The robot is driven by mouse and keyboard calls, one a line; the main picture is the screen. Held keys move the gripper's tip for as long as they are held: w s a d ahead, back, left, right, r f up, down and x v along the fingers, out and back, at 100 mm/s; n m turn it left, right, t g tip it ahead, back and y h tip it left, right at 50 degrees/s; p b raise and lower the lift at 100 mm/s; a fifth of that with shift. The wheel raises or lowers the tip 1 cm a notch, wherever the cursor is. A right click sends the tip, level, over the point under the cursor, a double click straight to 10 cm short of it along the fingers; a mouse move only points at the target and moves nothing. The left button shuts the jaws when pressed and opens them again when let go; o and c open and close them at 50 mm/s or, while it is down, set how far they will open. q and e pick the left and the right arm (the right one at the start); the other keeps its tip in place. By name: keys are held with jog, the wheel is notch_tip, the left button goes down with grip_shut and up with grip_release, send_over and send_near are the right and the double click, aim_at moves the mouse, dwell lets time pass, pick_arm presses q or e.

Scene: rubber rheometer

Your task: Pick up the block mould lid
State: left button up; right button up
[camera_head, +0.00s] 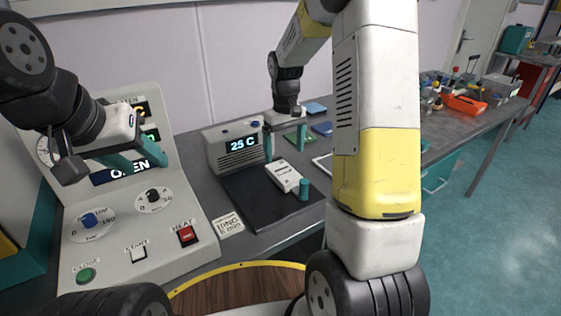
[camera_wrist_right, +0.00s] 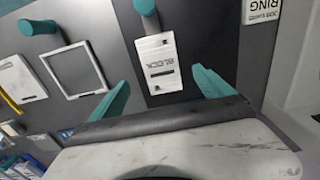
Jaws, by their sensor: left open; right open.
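A white plate lettered "BLOCK" (camera_head: 285,175) lies on a black mat (camera_head: 246,206); it also shows in the right wrist view (camera_wrist_right: 160,64). A teal upright peg (camera_head: 304,190) stands at its near end. I cannot tell whether this plate is the lid alone or lid and mould together. My right gripper (camera_head: 285,147) is open and empty above the plate's far end; in the right wrist view its teal fingers (camera_wrist_right: 164,90) are spread to either side of it. My left gripper (camera_head: 136,163) is open and empty in front of the machine panel.
A box reading "25 C" (camera_head: 240,142) stands behind the mat. The machine's panel (camera_head: 140,215) has dials and buttons. A white frame (camera_wrist_right: 73,71) and a second teal peg (camera_wrist_right: 40,27) lie beside the plate. My right arm hides part of the bench.

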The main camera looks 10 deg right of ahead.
aim_at(284, 171)
notch_tip(284, 171, down, 7)
jog(key=shift+w+f, duration=0.1)
jog(key=shift+f, duration=0.05)
jog(key=shift+a, duration=0.1)
jog(key=shift+c, duration=0.4)
jog(key=c, duration=1.7)
